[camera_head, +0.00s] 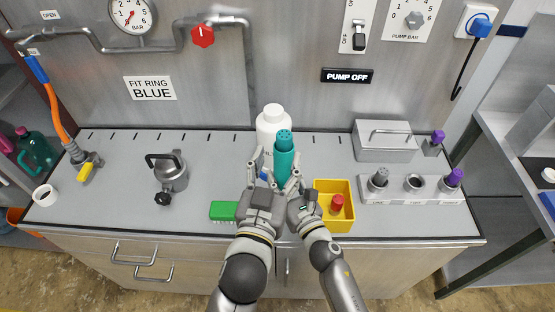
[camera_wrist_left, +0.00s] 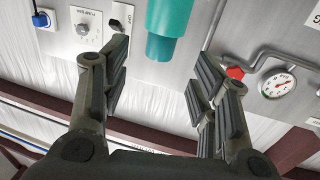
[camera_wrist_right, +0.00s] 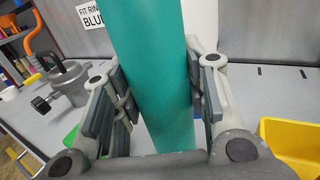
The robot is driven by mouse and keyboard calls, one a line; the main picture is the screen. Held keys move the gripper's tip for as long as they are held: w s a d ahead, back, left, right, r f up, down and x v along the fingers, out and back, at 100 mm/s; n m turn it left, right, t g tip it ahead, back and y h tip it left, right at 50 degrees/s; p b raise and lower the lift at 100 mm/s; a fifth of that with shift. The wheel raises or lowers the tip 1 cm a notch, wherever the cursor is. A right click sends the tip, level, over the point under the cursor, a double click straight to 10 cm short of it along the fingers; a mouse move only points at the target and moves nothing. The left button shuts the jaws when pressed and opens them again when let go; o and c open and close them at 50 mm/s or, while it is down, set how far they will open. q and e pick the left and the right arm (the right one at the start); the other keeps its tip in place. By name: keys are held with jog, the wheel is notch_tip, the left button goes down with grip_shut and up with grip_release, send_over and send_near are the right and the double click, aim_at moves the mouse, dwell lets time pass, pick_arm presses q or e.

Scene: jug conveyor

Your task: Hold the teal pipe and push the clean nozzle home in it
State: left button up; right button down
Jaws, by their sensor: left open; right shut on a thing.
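The teal pipe (camera_head: 285,165) stands roughly upright over the front of the bench. A narrower teal end with small dark holes (camera_head: 284,136) tops it; I cannot tell whether this is a separate nozzle. My right gripper (camera_wrist_right: 155,95) is shut on the pipe, one finger on each side. My left gripper (camera_head: 263,168) is open and empty, just left of the pipe. In the left wrist view, the pipe's narrower end (camera_wrist_left: 160,48) shows beyond and between the open fingers. A grey nozzle (camera_head: 380,177) and a purple nozzle (camera_head: 453,178) stand in a rack (camera_head: 415,197).
A yellow bin (camera_head: 322,187) holding a red nozzle (camera_head: 337,203) is close right of my right gripper. A white bottle (camera_head: 268,120) stands behind the pipe. A green block (camera_head: 223,211) lies left; a metal jug (camera_head: 172,175) stands farther left. A steel box (camera_head: 385,150) is back right.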

jog(key=shift+s+f, duration=0.1)
jog(key=shift+f, duration=0.25)
jog(key=c, duration=1.2)
grip_release()
jog(key=shift+r, duration=0.1)
jog(key=o, duration=0.4)
jog(key=shift+r, duration=0.1)
jog(key=v, duration=1.1)
jog(key=shift+s+d, duration=0.25)
jog(key=shift+s, duration=0.1)
jog(key=shift+s, duration=0.1)
